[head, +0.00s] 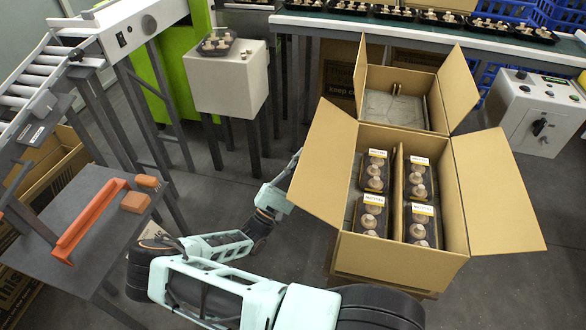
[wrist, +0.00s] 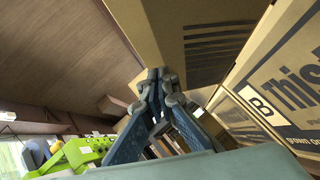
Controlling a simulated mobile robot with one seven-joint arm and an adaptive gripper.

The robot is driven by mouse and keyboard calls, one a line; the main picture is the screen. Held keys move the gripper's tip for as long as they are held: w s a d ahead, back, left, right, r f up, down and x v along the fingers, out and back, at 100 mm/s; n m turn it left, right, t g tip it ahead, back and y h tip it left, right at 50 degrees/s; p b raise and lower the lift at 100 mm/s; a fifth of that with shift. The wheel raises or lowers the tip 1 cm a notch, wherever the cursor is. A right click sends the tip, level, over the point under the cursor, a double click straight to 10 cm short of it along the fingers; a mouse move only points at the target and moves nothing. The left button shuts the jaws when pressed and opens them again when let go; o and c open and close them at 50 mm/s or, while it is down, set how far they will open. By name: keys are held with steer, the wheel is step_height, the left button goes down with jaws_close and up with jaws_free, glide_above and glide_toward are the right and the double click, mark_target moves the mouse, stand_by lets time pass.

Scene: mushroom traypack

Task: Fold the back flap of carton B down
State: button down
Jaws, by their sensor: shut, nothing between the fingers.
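The near carton (head: 348,250) stands open right of centre in the head view, with several mushroom trays (head: 372,215) inside. Its left flap (head: 322,165) and right flap (head: 497,190) spread outward. In the wrist view, a carton wall (wrist: 268,98) on the right bears a "B" label; no letter shows in the head view. A cardboard panel (wrist: 205,35) rises just beyond my gripper (wrist: 158,76). My gripper is shut and empty, its tips close to that panel; contact is unclear. In the head view its tips are hidden behind the left flap. I cannot tell which flap is the back one.
A second open carton (head: 392,108) stands behind the near one, with raised flaps. A grey table (head: 50,185) with an orange bar is at left, beside a roller conveyor (head: 38,75). A white box stand (head: 228,80) and a control box (head: 540,105) stand farther back.

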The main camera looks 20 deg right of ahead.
steer(key=shift+s+d+r, duration=0.25)
steer(key=shift+d+r, duration=0.1)
steer(key=shift+r, duration=0.35)
